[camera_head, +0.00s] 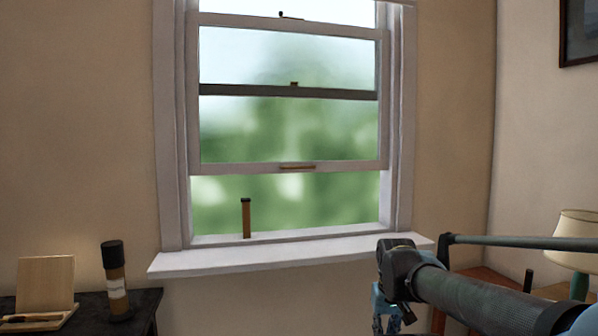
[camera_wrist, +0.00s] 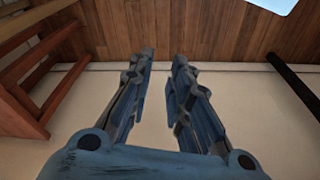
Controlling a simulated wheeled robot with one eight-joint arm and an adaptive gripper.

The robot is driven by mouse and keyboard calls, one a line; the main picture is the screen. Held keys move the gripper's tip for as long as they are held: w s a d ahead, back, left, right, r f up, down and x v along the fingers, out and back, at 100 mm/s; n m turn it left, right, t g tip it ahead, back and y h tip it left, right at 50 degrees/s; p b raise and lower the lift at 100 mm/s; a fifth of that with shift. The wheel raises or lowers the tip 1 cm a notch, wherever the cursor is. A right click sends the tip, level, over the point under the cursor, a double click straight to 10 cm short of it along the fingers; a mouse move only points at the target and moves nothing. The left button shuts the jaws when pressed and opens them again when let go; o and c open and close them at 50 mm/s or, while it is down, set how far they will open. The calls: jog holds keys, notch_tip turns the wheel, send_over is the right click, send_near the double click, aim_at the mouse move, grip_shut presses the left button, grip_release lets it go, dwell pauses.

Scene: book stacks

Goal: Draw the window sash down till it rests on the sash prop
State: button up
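The window sash (camera_head: 230,168) is raised, with its bottom rail well above the sill. The sash prop (camera_head: 246,218), a short brown post with a dark top, stands upright on the sill, left of centre. A clear gap shows between the prop's top and the rail. My gripper (camera_head: 390,318) hangs low at the right, below the sill, apart from the sash and the prop. In the wrist view its two blue fingers (camera_wrist: 163,68) are spread with nothing between them, over the floor.
The white sill (camera_head: 290,257) juts out from the wall. A dark table (camera_head: 143,302) at left holds a wooden stand (camera_head: 46,284) and a dark-capped bottle (camera_head: 116,278). A lamp (camera_head: 577,236) stands at right. Wooden furniture (camera_wrist: 30,75) is at left in the wrist view.

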jog(key=shift+w+a, duration=0.1)
jog(key=shift+w, duration=0.05)
jog(key=w+a+r+y, duration=0.5)
jog(key=w+a+r, duration=0.25)
jog(key=r, duration=0.25)
jog(key=y, duration=1.4)
send_near(303, 168)
jog(key=shift+n, duration=0.3)
jog(key=a, duration=0.4)
jog(key=w+a, duration=0.1)
jog(key=a, duration=0.3)
jog(key=a+r, duration=0.1)
jog(key=a, duration=0.3)
jog(key=shift+w, duration=0.15)
